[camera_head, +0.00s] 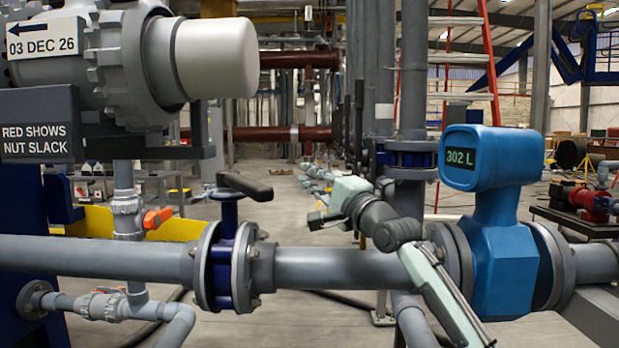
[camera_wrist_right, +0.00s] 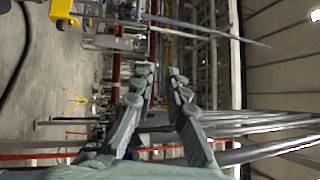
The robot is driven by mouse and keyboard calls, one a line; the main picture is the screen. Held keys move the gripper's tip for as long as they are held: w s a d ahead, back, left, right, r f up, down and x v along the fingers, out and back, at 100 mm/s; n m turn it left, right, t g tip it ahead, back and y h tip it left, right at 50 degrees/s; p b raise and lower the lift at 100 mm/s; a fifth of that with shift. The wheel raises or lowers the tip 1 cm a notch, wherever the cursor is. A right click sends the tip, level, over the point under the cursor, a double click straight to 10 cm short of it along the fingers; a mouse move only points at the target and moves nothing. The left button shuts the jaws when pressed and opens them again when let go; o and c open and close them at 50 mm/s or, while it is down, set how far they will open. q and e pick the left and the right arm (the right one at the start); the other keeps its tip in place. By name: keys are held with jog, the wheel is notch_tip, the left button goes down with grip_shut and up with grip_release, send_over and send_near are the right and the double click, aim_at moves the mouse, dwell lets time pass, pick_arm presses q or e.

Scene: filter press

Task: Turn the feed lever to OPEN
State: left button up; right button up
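A black lever (camera_head: 246,186) sits on top of a blue valve body (camera_head: 222,262) clamped between flanges in the grey pipe. It lies flat and points right, slightly toward me. No OPEN mark is readable beside it. My right gripper (camera_head: 321,218) is in front of and above the pipe, to the right of the lever and apart from it. In the right wrist view my gripper (camera_wrist_right: 163,72) shows a gap between its fingertips and nothing between them. I cannot make out the lever in that view. My left gripper is not in view.
A blue flow meter (camera_head: 497,230) reading 302 L stands in the line on the right. Smaller orange handles (camera_head: 158,217) are left of the valve. A sign (camera_head: 40,126) reads RED SHOWS NUT SLACK. A large grey fitting (camera_head: 130,65) overhangs upper left.

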jog(key=o, duration=0.7)
jog(key=shift+o, duration=0.2)
jog(key=v, duration=0.9)
